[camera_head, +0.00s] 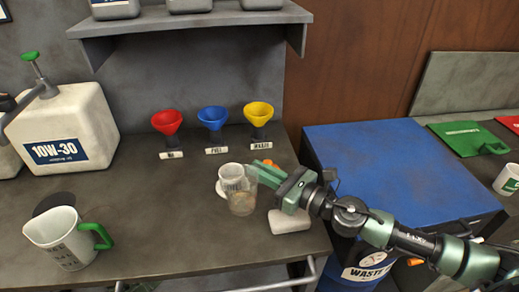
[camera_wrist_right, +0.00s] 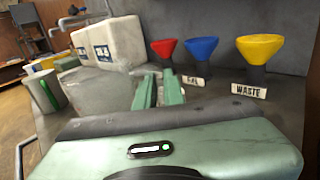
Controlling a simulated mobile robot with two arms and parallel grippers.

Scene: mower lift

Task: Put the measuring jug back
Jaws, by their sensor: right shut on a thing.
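The white measuring jug (camera_head: 66,243) with a green handle stands upright on the workbench at the left front in the head view. A dark round patch (camera_head: 54,203) shows just behind it and is partly hidden by it. In the right wrist view the jug (camera_wrist_right: 45,93) is at the far left, apart from my fingers. My right gripper (camera_head: 262,172) is shut at the rim of a clear cup (camera_head: 242,199); the exact contact is hard to see. In the right wrist view the cup (camera_wrist_right: 105,90) is beside the green fingers (camera_wrist_right: 158,92). My left gripper is not in view.
A white block (camera_head: 291,219) lies under my right wrist. Red (camera_head: 167,121), blue (camera_head: 212,117) and yellow (camera_head: 258,113) funnels stand at the back. A 10W-30 canister (camera_head: 65,125) is back left. The bench middle is clear.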

